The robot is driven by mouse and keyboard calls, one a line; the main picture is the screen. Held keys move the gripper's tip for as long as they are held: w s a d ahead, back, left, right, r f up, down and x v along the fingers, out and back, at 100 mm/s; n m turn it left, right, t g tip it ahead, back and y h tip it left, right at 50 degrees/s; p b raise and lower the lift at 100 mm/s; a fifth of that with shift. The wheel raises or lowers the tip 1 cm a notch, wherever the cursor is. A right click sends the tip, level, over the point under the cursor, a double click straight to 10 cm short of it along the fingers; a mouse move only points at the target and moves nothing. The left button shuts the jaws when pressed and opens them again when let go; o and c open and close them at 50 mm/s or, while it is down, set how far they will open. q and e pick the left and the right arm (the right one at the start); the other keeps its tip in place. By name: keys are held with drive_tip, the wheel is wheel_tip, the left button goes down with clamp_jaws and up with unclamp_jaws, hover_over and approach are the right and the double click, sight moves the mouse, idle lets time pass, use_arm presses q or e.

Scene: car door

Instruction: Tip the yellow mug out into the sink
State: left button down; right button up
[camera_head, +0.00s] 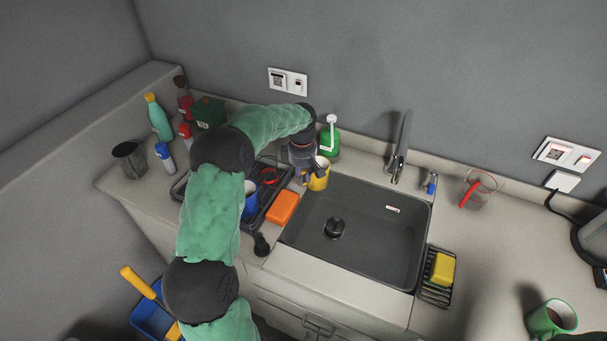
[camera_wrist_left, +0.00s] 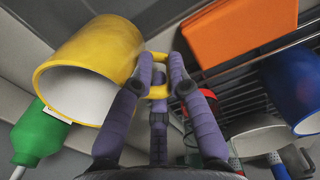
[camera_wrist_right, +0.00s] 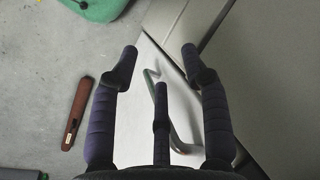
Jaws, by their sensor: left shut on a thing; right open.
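The yellow mug (camera_head: 319,174) is at the left rear corner of the dark grey sink (camera_head: 365,225), with its exact height above the rim unclear. My left gripper (camera_head: 308,170) is shut on its handle; the left wrist view shows the fingers (camera_wrist_left: 160,75) around the handle and the mug (camera_wrist_left: 95,65) with its pale inside partly visible. The mug's contents cannot be seen. My right gripper (camera_wrist_right: 160,55) is open and empty in the right wrist view, over the floor beside a cabinet, and is out of the head view.
A dish rack (camera_head: 268,200) with a blue mug (camera_head: 250,200) and an orange block (camera_head: 282,207) stand left of the sink. A green soap bottle (camera_head: 329,140) is behind the mug, and the faucet (camera_head: 400,150) is at the sink's back. A yellow sponge (camera_head: 443,269) lies right.

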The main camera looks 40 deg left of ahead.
use_arm(q)
drive_tip(key=shift+r, duration=0.1)
idle(0.3)
drive_tip(key=shift+r+p, duration=1.8)
drive_tip(key=shift+r, duration=0.7)
drive_tip(key=shift+f, duration=0.1)
